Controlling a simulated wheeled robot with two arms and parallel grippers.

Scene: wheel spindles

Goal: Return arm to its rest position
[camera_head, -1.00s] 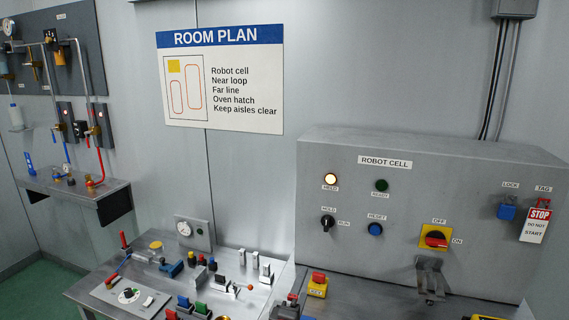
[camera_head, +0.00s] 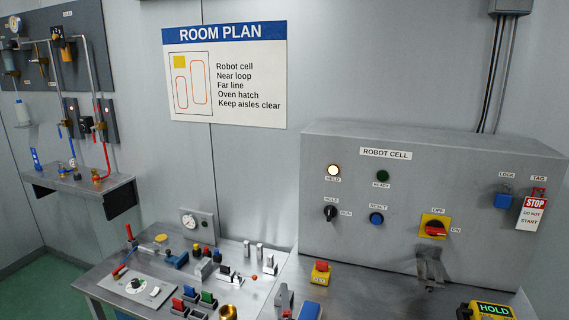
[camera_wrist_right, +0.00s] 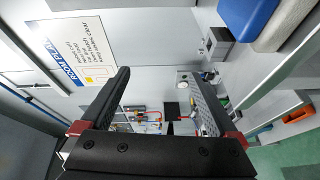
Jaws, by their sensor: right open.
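My right gripper (camera_wrist_right: 160,76) shows in the right wrist view. Its two dark fingers are wide apart with nothing between them, and the gap faces the wall side of the room. My left gripper is in neither view. The robot cell panel (camera_head: 400,200) stands on the bench at the right of the head view, with a lit lamp, knobs and a yellow and red switch (camera_head: 435,229).
A bench (camera_head: 265,290) holds several coloured blocks, a gauge and a red and yellow button (camera_head: 320,272). A yellow device reading HOLD (camera_head: 490,310) is at the lower right. A wall shelf (camera_head: 85,185) with pipes is at the left. A blue object (camera_wrist_right: 245,15) fills the wrist view's upper right.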

